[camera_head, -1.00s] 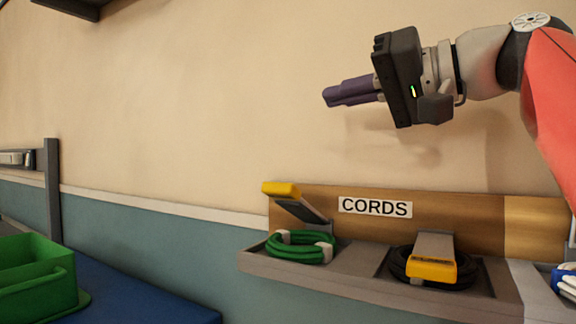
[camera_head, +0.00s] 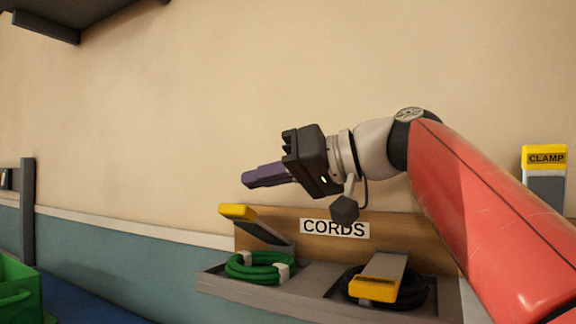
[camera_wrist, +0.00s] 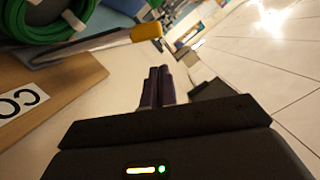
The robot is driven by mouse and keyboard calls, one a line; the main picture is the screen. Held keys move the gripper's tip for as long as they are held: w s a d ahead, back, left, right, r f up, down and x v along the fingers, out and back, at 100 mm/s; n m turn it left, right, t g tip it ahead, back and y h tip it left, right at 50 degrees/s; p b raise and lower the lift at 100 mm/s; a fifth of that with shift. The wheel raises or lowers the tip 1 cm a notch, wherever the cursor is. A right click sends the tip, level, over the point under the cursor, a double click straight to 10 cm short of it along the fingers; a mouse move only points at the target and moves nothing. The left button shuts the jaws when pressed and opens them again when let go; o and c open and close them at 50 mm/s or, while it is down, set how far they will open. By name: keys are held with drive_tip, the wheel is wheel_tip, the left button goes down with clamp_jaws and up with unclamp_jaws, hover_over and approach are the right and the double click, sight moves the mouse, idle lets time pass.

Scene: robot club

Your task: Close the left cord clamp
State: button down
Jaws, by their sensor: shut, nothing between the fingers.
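The left cord clamp (camera_head: 258,225) is a grey hinged lever with a yellow end, tilted up and open above a coiled green cord (camera_head: 262,267) on the cord shelf. The clamp also shows in the wrist view (camera_wrist: 112,40), beside the green coil (camera_wrist: 48,22). My gripper (camera_head: 246,180) has purple fingers held together and empty. It is above the open clamp's yellow end and apart from it in the head view. The fingers show in the wrist view (camera_wrist: 158,76), below the yellow end. The right cord clamp (camera_head: 380,278) is lowered over a black cord (camera_head: 417,288).
The wooden board (camera_head: 406,230) carries a CORDS label (camera_head: 335,229) behind the shelf tray (camera_head: 318,285). A green bin (camera_head: 18,290) sits at lower left.

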sight(249, 213)
drive_tip(key=shift+s+a+f+b, duration=0.15)
drive_tip(key=shift+s+f, duration=0.15)
drive_tip(key=shift+f, duration=0.25)
drive_tip(key=shift+s+f+b, duration=0.15)
drive_tip(key=shift+s+f, duration=0.15)
drive_tip(key=shift+f, duration=0.25)
drive_tip(key=b, duration=0.1)
drive_tip(key=f+b, duration=0.1)
drive_tip(key=s+f+n+b, duration=0.1)
drive_tip(key=shift+s+a+f+t, duration=0.1)
drive_tip(key=shift+a+f+t, duration=0.1)
drive_tip(key=shift+a+t, duration=0.1)
drive_tip(key=f+b, duration=0.1)
drive_tip(key=s+f+b, duration=0.1)
drive_tip(key=f+b, duration=0.2)
drive_tip(key=b, duration=0.1)
drive_tip(key=shift+s+a+f, duration=0.3)
drive_tip(key=shift+s+a, duration=0.05)
drive_tip(key=shift+s, duration=0.05)
